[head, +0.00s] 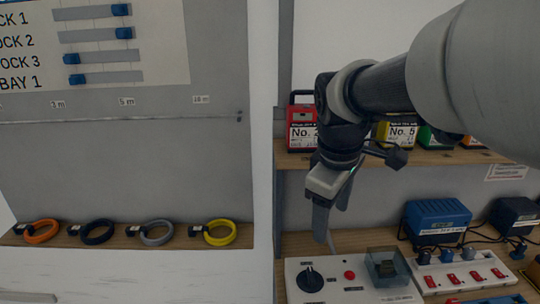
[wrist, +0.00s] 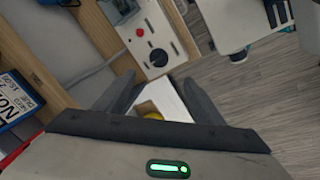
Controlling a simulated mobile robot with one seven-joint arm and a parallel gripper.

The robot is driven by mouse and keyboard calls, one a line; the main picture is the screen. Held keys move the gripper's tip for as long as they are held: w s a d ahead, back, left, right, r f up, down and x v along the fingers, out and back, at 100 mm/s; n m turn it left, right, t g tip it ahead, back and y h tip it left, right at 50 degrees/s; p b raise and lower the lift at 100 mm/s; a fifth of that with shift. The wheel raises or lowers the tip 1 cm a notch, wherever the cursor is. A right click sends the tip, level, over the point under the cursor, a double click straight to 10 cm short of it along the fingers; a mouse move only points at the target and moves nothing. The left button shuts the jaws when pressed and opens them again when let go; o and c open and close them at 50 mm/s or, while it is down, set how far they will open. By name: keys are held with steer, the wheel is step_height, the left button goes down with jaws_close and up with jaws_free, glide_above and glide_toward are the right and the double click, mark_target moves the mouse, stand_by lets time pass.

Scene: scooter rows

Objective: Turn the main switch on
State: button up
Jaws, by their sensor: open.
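A white control panel (head: 330,293) lies on the lower wooden bench at the bottom of the head view. It carries a round black rotary knob (head: 310,279), which looks like the main switch, and a red button (head: 350,275) to its right. The labels are too small to read. In the wrist view the black knob (wrist: 158,57) and red button (wrist: 140,32) sit beyond the fingertips. My gripper (head: 333,215) is open and empty, pointing down above the panel, apart from the knob. Its fingers (wrist: 160,82) are spread in the wrist view.
A clear-covered box (head: 386,266) sits on the panel's right. A power strip with red switches (head: 462,276) and blue charger (head: 438,220) stand further right. Numbered battery packs line the shelf (head: 440,157) behind my arm. Coiled cables (head: 220,233) lie on the left ledge.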

mark_target(311, 273)
steer(key=w+f+n+g+y+b, duration=0.1)
steer(key=w+f+n+g+b, duration=0.15)
steer(key=w+f+n, duration=0.7)
steer(key=shift+m, duration=0.65)
step_height(311, 273, down, 19)
steer(key=shift+w+r+b, duration=0.1)
steer(key=shift+w+b, duration=0.05)
steer(key=shift+b, duration=1.1)
steer(key=c, duration=1)
steer(key=shift+c, duration=0.2)
